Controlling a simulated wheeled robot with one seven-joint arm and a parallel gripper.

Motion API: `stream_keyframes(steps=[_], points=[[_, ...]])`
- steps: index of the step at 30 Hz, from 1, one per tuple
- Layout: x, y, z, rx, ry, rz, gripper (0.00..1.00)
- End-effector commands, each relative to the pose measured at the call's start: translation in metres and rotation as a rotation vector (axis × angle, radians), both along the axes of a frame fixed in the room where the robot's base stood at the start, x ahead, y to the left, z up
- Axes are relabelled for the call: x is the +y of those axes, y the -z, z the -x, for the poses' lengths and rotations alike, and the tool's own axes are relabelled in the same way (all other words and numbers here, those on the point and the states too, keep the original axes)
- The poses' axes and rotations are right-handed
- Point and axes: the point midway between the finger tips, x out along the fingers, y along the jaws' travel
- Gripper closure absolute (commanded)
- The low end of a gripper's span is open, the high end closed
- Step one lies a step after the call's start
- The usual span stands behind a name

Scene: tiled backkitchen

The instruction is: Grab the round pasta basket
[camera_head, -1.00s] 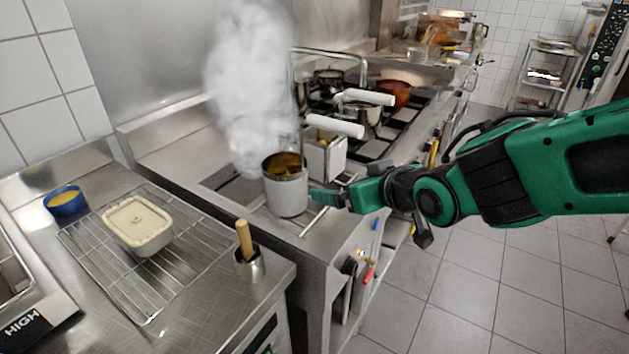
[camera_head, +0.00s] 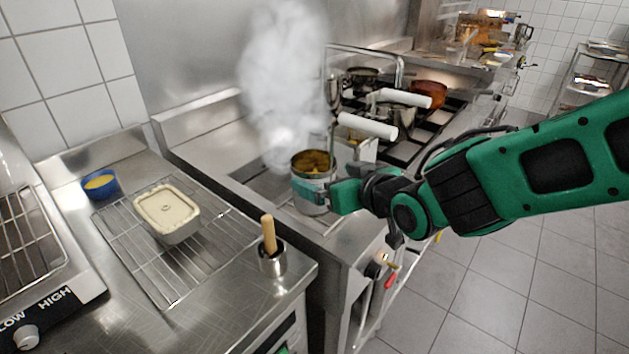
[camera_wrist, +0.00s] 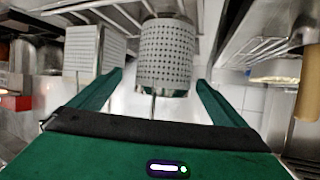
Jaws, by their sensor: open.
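The round pasta basket (camera_head: 312,165) is a perforated metal cylinder with yellow-brown food inside, upright at the near edge of the cooker under white steam. In the wrist view the round basket (camera_wrist: 166,50) shows its dotted wall between my fingers, with a thin rod below it. My gripper (camera_head: 322,196) is open, its green fingers at the basket's front in the head view. In the wrist view my gripper (camera_wrist: 160,82) has one finger on each side of the basket, with gaps to both sides. Contact cannot be seen.
A square perforated basket (camera_wrist: 88,42) stands close left of the round one in the wrist view. White handles (camera_head: 367,126) jut out behind my gripper. A metal cup with a wooden-handled tool (camera_head: 268,235), a rack with a cream tub (camera_head: 168,215) and a blue bowl (camera_head: 100,184) are left.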

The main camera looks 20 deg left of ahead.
Motion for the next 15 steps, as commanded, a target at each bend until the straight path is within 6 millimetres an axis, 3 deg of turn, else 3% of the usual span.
stream_keyframes(steps=[15], points=[[0.033,0.024,-0.026,0.001,0.002,-0.001,0.04]])
